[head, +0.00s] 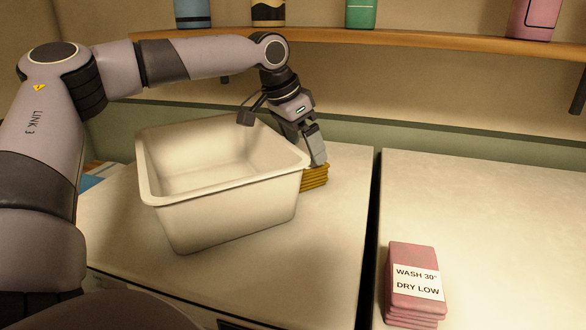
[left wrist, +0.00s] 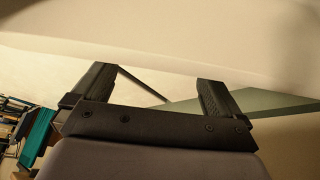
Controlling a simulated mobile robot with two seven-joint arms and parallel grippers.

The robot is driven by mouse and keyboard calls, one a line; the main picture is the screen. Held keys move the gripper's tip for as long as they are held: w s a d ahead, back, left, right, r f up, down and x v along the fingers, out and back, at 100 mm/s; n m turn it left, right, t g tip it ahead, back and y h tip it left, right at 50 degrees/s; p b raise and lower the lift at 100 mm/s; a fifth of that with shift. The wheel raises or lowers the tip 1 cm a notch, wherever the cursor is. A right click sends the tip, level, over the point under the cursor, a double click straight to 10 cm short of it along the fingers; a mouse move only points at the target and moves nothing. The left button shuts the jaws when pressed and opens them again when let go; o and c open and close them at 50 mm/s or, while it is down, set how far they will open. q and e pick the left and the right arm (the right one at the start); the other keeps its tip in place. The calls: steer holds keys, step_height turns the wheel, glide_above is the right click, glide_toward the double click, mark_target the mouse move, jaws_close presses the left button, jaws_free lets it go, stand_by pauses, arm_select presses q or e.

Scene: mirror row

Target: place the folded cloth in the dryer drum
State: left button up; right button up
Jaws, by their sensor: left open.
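A mustard-yellow folded cloth (head: 316,177) lies on the white top behind the right side of a cream tub, which partly hides it. My left gripper (head: 317,158) points down at it, its fingertips at or just above the cloth's top; I cannot tell if they touch. In the left wrist view the two fingers of the left gripper (left wrist: 155,88) stand wide apart with nothing clearly held between them. A pink folded stack (head: 413,275) with a label reading "WASH 30° DRY LOW" lies on the right-hand top. The dryer drum is not in view. My right gripper is not in view.
The cream tub (head: 220,205) stands close beside my left gripper, apparently empty. A dark gap (head: 374,215) separates the two white tops. A wooden shelf (head: 420,40) with several containers runs along the wall above. The right-hand top (head: 500,200) is mostly clear.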

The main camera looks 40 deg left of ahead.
mark_target(311, 166)
arm_select(q)
steer(key=shift+w+a+f, duration=0.1)
steer(key=shift+w+f, duration=0.05)
steer(key=shift+f, duration=0.2)
steer(key=shift+a+p+x, duration=0.15)
steer(key=shift+p+x, duration=0.15)
steer(key=shift+x, duration=1.3)
steer(key=shift+a+p+x, duration=0.15)
steer(key=shift+p+x, duration=0.1)
steer(key=shift+x, duration=1.35)
steer(key=shift+d, duration=0.1)
steer(key=c, duration=1.1)
